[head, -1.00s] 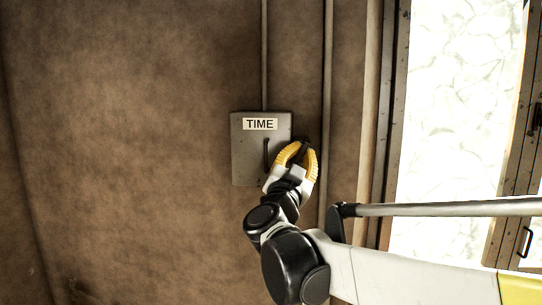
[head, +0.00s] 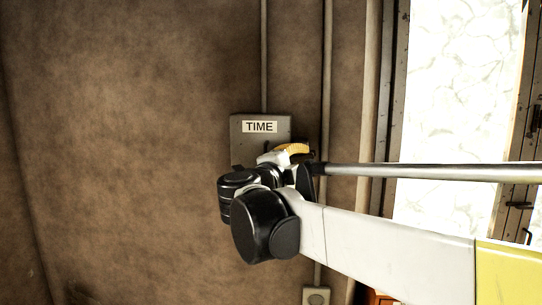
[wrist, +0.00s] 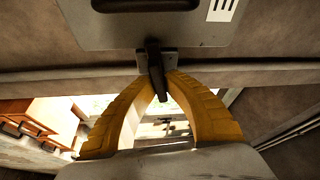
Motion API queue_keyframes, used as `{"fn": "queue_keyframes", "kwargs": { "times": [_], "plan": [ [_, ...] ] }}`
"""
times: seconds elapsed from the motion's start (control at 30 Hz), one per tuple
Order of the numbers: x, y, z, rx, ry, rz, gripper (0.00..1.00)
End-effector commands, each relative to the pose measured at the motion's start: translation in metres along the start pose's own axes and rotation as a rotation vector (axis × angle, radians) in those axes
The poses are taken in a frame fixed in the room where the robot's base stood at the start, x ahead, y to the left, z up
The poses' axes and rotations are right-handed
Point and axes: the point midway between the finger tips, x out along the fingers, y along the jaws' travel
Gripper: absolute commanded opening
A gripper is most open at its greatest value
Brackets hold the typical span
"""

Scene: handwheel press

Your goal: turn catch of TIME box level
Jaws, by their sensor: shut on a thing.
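The grey TIME box (head: 245,130) is on the brown wall in the head view, its lower part hidden by my arm. In the wrist view its face (wrist: 110,35) fills the top. The dark catch (wrist: 155,70) sits on a small plate at the box's edge. It points out across that edge, nearly square to it with a slight tilt. My gripper (wrist: 158,76) has its yellow fingertips closed on both sides of the catch. In the head view only part of my gripper (head: 292,149) shows, at the box's right edge.
A dark handle (wrist: 145,4) is on the box's face. Pipes (head: 327,70) run up the wall beside the box. A framed bright window or door (head: 455,80) is at the right. A small wall fitting (head: 316,297) is below. The wall to the left is clear.

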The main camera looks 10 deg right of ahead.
Motion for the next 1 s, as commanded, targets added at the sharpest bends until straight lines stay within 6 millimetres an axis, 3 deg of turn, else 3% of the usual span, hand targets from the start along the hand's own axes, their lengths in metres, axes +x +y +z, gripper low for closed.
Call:
{"fn": "queue_keyframes", "kwargs": {
  "times": [0.4,0.93,1.0],
  "plan": [
    [0.0,0.0003,0.0003,0.165,-0.001,0.067,0.0],
    [0.0,0.0007,0.0004,0.186,-0.001,0.076,0.0],
    [0.0,0.0007,0.0003,0.186,-0.001,0.076,0.28]
  ]
}}
